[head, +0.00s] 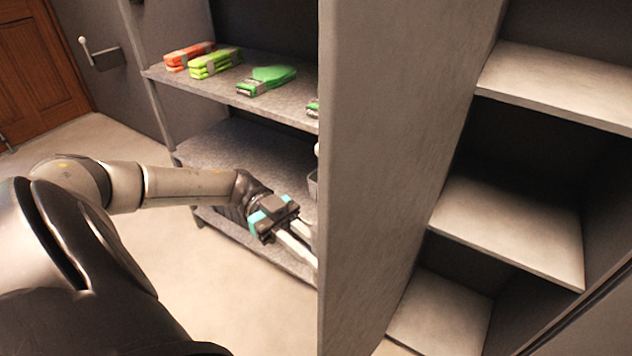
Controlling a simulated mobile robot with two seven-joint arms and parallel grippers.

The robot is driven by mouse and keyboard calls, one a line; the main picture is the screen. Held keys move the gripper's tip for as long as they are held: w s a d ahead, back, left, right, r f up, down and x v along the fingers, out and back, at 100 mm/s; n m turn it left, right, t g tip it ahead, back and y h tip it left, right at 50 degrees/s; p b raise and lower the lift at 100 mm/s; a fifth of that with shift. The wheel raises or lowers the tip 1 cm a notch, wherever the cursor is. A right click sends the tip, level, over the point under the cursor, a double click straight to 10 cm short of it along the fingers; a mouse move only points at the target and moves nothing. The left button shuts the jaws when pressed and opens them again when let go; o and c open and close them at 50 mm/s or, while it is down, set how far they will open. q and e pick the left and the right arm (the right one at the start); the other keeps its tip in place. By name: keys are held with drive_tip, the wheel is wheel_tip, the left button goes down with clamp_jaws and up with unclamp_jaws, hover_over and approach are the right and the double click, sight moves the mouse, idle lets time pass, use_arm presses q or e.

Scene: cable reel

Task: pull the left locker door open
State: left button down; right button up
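A tall grey panel (400,150), which appears to be the left locker door, stands open in the middle of the head view. The locker interior with its pale shelves (510,225) shows to the right of it. My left gripper (304,248) is at the panel's left edge, low down. Its pale fingers point right, and their tips pass out of sight at that edge. I cannot tell whether they touch the panel or how far apart they are. No door handle is visible. My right gripper is out of view.
A grey shelf unit (160,72) stands behind my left arm. Orange (187,56), lime (215,62) and green (266,79) bundles lie on its upper shelf. A brown wooden door (40,65) is at the far left. The floor (200,290) at lower left is clear.

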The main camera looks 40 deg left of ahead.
use_arm(q)
drive_tip(key=shift+f, duration=0.1)
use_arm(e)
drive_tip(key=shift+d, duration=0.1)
use_arm(q)
drive_tip(key=c, duration=0.8)
unclamp_jaws()
drive_tip(key=shift+a, duration=0.1)
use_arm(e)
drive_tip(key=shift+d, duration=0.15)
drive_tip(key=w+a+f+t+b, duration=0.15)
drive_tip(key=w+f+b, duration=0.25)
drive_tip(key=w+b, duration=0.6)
use_arm(q)
drive_tip(key=a+b, duration=1.2)
drive_tip(key=a, duration=0.3)
drive_tip(key=shift+w, duration=0.4)
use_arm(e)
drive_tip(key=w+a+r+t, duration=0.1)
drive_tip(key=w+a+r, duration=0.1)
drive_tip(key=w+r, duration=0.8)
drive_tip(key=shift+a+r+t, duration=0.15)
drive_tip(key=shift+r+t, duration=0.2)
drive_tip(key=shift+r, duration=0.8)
